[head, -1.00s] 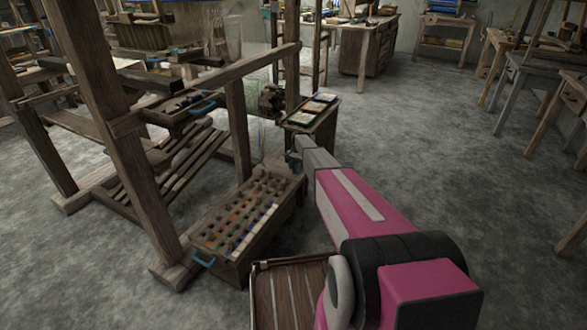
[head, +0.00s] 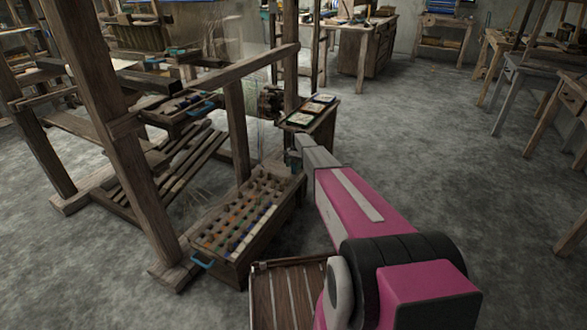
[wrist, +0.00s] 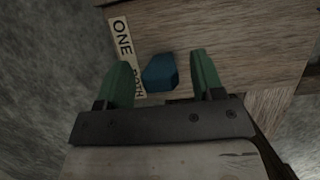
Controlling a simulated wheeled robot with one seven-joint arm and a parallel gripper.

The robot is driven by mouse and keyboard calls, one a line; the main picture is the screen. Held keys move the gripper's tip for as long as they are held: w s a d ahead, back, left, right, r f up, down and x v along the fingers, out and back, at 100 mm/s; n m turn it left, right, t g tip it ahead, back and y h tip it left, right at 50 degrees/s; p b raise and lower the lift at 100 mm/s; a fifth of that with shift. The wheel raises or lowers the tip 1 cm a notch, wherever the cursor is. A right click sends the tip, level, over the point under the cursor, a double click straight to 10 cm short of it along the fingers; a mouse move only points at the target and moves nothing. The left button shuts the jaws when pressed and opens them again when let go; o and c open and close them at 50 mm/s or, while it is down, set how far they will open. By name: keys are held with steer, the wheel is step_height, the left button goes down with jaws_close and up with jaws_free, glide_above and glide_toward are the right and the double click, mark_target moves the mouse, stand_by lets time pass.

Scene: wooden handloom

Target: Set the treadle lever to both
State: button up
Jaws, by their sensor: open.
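In the wrist view the treadle lever (wrist: 160,72) shows as a short blue block on a wooden face. A pale label strip (wrist: 126,52) beside it on the left reads ONE, with BOTH below, partly covered by a finger. The lever lies nearer BOTH than ONE. My gripper (wrist: 160,62) is open, with one green finger on each side of the lever and a visible gap to each. In the head view my gripper (head: 294,159) is small and dark by the loom's right post; the lever cannot be made out there.
A box with compartments of coloured spools (head: 235,256) stands on the floor left of my arm. A small stand with trays (head: 318,127) is just behind my gripper. The loom's near post (head: 125,150) rises at left. Open floor (head: 440,160) lies to the right.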

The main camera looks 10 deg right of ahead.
step_height(320, 180, up, 3)
steer(key=shift+s+a+r, duration=0.1)
steer(key=shift+s+r, duration=0.05)
steer(key=shift+r, duration=0.05)
steer(key=s+a+r, duration=0.5)
steer(key=a+r, duration=0.1)
steer(key=a, duration=0.4)
steer(key=shift+s+r, duration=0.2)
steer(key=shift+s, duration=0.15)
